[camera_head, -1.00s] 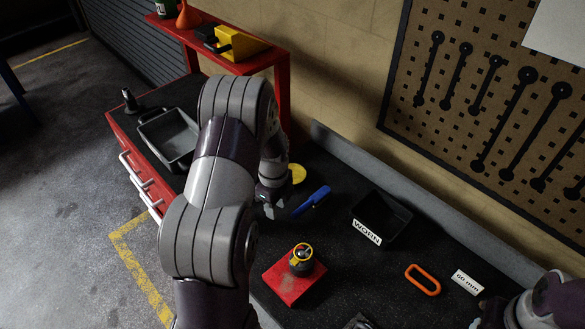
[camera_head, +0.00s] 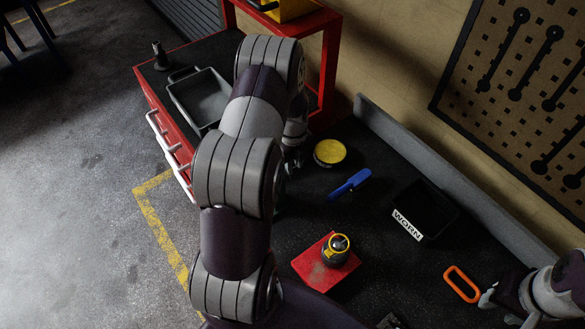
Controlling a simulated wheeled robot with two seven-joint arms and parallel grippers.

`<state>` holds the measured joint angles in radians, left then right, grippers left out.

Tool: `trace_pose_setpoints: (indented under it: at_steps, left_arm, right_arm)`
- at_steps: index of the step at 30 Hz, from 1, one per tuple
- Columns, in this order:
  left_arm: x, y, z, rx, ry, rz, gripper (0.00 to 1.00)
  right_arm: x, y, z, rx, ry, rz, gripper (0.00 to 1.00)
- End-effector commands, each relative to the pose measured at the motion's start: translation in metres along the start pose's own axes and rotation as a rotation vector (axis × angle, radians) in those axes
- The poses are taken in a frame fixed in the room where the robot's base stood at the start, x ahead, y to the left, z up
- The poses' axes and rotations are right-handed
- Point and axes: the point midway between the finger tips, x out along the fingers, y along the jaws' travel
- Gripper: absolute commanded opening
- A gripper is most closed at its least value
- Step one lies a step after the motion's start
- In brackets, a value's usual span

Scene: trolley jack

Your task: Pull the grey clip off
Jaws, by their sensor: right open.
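A small dark cylindrical part (camera_head: 334,254) with a yellow ring stands upright on a red block (camera_head: 312,268) on the black bench top. A small grey piece (camera_head: 341,242) shows on its top; it may be the grey clip, but it is too small to tell. My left gripper (camera_head: 291,163) hangs over the bench beyond and left of the red block, partly hidden by my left arm; its jaws are not clear. My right gripper (camera_head: 488,302) is at the lower right, open, close to an orange ring (camera_head: 461,284) and well right of the red block.
A black bin marked WORN (camera_head: 425,212) stands behind and right of the block. A blue-handled tool (camera_head: 350,184) and a yellow disc (camera_head: 330,152) lie near my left gripper. A grey tray (camera_head: 203,97) is at the left. A raised lip (camera_head: 450,187) runs along the back.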

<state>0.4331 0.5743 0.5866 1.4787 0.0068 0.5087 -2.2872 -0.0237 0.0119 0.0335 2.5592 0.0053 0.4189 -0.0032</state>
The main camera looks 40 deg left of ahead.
Motion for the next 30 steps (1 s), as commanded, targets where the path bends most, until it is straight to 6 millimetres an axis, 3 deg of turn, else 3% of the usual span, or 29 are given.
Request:
trace_pose_setpoints:
  at_steps: [2,5,6,14,30]
  left_arm:
    - [0.000,0.001,0.003,0.005,-0.007,-0.003,0.35]
    - [0.000,0.001,0.003,0.005,-0.007,-0.003,0.02]
    - [0.000,0.001,0.003,0.005,-0.007,-0.003,0.00]
    - [-0.004,0.000,0.003,0.005,-0.007,-0.003,0.00]
    - [-0.042,0.000,0.003,0.004,-0.007,-0.003,0.00]
  right_arm:
    - [-0.001,0.000,0.000,0.000,0.001,0.000,0.43]
    - [-0.001,0.000,0.000,0.000,0.000,0.000,0.43]
    - [-0.001,0.000,0.000,0.000,0.000,0.000,0.43]
    - [-0.004,0.000,0.000,0.001,0.000,0.000,0.43]
    - [-0.032,0.000,-0.004,0.000,0.000,0.000,0.43]
